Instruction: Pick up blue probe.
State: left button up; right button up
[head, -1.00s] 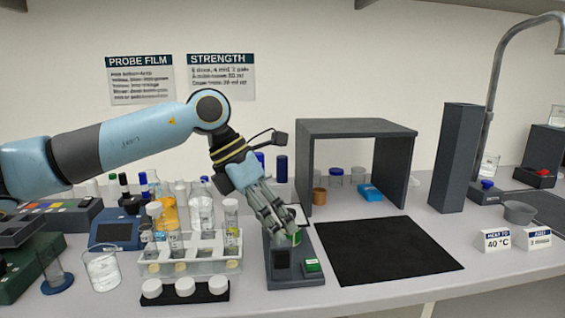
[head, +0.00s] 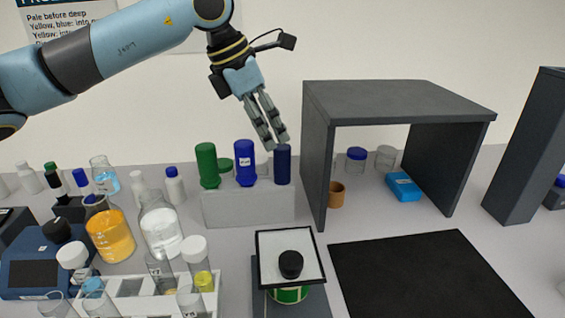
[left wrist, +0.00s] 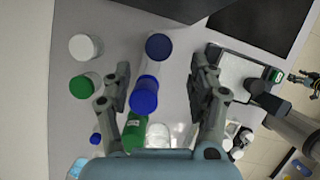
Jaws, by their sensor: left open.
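A blue probe (head: 245,163) stands upright in a pale grey rack (head: 248,208) at the back of the bench. A green probe (head: 208,165) stands to its left and a darker navy one (head: 283,165) to its right. My left gripper (head: 272,142) is open and empty, pointing down above the rack near the blue and navy ones. In the left wrist view its fingers (left wrist: 163,88) are spread, with the blue cap (left wrist: 145,92) and navy cap (left wrist: 158,47) showing between them. A small jaw-like shape (left wrist: 304,82) at the right edge may be my right gripper; its state is unclear.
A dark grey open-fronted shelter (head: 400,98) stands right of the rack, with a black mat (head: 420,275) before it. A framed white plate with a black knob (head: 291,264) is in front of the rack. Glass flasks, including an orange one (head: 110,237), crowd the left.

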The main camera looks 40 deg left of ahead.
aim_at(281, 162)
pick_arm(q)
jog(key=x, duration=0.3)
jog(key=shift+d+f, duration=0.15)
jog(key=shift+d, duration=0.05)
jog(key=shift+w+f+p, duration=0.25)
jog(key=shift+f+p, duration=0.15)
jog(key=shift+f, duration=0.2)
jog(key=x, duration=0.2)
jog(key=p+x, duration=0.1)
jog(key=shift+a+f, duration=0.15)
jog(key=shift+f, duration=0.2)
jog(key=shift+w+f, duration=0.2)
jog(key=shift+f, duration=0.15)
jog(key=shift+c, duration=1.4)
jog(key=c, duration=0.7)
jog(key=shift+c, duration=0.3)
pick_arm(e)
jog(key=shift+w+r, duration=0.1)
jog(key=shift+r, duration=0.85)
pick_arm(q)
jog(key=shift+r, duration=0.15)
pick_arm(e)
jog(key=shift+d, duration=0.15)
